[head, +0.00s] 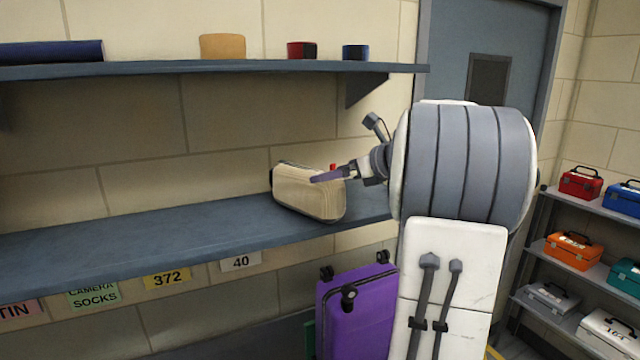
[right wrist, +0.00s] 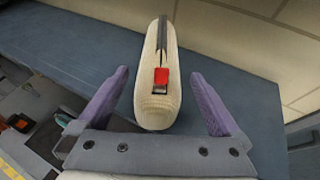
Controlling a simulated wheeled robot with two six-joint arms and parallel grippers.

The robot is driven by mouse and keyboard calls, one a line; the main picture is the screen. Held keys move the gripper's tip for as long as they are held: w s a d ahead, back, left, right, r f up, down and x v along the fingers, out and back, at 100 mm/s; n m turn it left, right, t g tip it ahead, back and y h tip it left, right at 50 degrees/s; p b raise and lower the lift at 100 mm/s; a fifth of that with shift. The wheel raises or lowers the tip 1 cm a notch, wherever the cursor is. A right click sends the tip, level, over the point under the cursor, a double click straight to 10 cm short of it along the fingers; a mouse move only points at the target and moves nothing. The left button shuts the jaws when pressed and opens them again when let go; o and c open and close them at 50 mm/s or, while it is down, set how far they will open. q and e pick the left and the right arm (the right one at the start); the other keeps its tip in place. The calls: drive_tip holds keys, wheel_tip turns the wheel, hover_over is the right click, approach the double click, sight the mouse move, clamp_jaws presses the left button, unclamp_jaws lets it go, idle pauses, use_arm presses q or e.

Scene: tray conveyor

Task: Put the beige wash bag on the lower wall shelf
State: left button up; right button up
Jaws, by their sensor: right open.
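The beige wash bag (head: 306,196) rests on the lower wall shelf (head: 150,235), near the shelf's right end. In the right wrist view the bag (right wrist: 157,100) shows end-on, with a dark zip and a red tab, and the shelf (right wrist: 75,45) lies beneath it. My right gripper (head: 330,177) is at the bag's right end. In the right wrist view the gripper (right wrist: 160,82) is open, with one purple finger on each side of the bag and a visible gap to each. My left gripper is not in view.
A purple suitcase (head: 355,310) stands below the right end. Toolboxes (head: 573,251) fill a rack at right. The lower shelf is clear left of the bag.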

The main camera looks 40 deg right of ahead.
drive_tip(key=b+v, duration=0.1)
drive_tip(key=v, duration=0.4)
idle(0.5)
